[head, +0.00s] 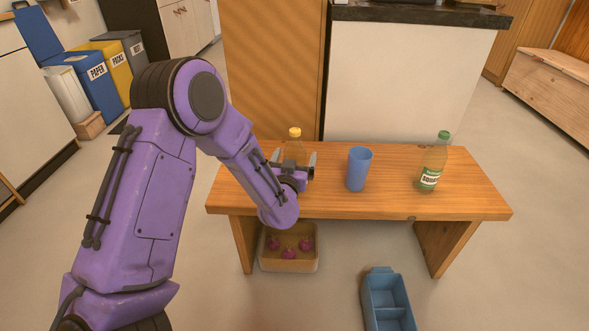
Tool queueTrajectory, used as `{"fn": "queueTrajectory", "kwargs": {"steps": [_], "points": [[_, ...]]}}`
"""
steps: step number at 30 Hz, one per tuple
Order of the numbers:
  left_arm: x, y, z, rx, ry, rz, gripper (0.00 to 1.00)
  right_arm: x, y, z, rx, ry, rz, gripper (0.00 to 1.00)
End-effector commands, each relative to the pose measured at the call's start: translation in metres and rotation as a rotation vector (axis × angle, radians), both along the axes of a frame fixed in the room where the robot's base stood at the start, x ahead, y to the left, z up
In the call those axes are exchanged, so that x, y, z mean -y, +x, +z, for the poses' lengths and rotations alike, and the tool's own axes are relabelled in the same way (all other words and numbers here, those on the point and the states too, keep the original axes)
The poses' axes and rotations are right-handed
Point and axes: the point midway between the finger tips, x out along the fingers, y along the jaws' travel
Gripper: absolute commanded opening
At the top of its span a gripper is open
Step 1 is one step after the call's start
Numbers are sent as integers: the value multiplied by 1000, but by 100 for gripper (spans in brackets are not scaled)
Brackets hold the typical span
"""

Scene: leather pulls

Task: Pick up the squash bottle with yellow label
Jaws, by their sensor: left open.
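A bottle with a yellow cap (295,132) stands upright near the left end of the wooden bench (390,203). Its lower part and any label are hidden behind my left gripper (294,157). The left gripper is open, with one finger to each side of this bottle in the picture; I cannot tell how far apart in depth they are. A second bottle (434,160), with a green cap and a green-and-white squash label, stands upright at the bench's right. My right gripper is out of view.
A blue cup (359,169) stands mid-bench between the bottles. Under the bench is a tan box (289,265) holding several dark pink round things. A blue divided caddy (388,300) is on the floor in front. Sorting bins (95,85) stand back left.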

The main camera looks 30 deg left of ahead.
Motion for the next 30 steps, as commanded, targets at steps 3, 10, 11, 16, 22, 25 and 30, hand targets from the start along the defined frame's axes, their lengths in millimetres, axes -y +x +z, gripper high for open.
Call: {"fn": "queueTrajectory", "kwargs": {"steps": [3, 10, 11, 16, 22, 25, 30], "points": [[-1, 3, 0, 0, 0, 0, 97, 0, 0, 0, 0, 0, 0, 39], [-1, 2, 0, -1, 0, 0, 61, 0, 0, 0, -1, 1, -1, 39], [-1, 2, 0, -1, 0, 0, 51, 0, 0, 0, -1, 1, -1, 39], [-1, 3, 1, 1, -1, 0, 27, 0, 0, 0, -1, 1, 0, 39], [-1, 3, 4, 1, -1, 0, 27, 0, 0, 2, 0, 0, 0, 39], [-1, 3, 15, 1, -1, 0, 27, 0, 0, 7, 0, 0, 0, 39], [7, -6, 52, 2, 1, -3, 27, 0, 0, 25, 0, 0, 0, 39]]}}
